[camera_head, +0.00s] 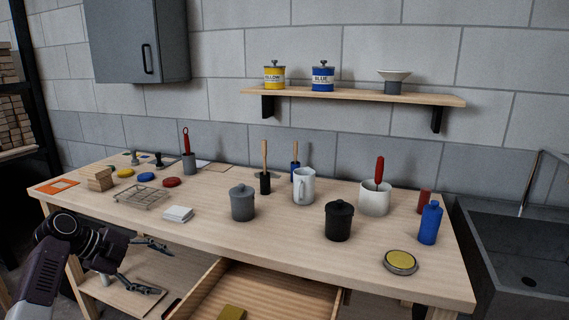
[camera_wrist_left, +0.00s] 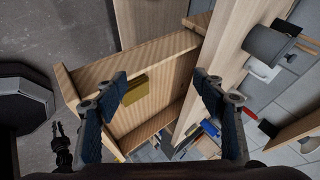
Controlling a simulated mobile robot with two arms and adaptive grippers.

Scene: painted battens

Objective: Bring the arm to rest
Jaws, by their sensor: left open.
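My left gripper (camera_head: 160,270) is open and empty in the head view, in front of the workbench's front edge and left of the open drawer (camera_head: 205,292). Its two fingers stand wide apart in the left wrist view (camera_wrist_left: 160,85), with the drawer (camera_wrist_left: 150,122) beyond them and nothing between the pads. A yellow block (camera_wrist_left: 135,90) lies in the drawer, apart from the fingers; it also shows at the bottom of the head view (camera_head: 232,312). A small dark jointed part at the left of the wrist view looks like my right gripper (camera_wrist_left: 60,145); its jaws are too small to read.
The workbench (camera_head: 290,245) carries a grey lidded pot (camera_head: 242,204), a black lidded pot (camera_head: 338,222), a white jug (camera_head: 304,187), a wire rack (camera_head: 140,196) and a blue bottle (camera_head: 430,224). A sink (camera_head: 525,255) stands at the right. The drawer juts out in front.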

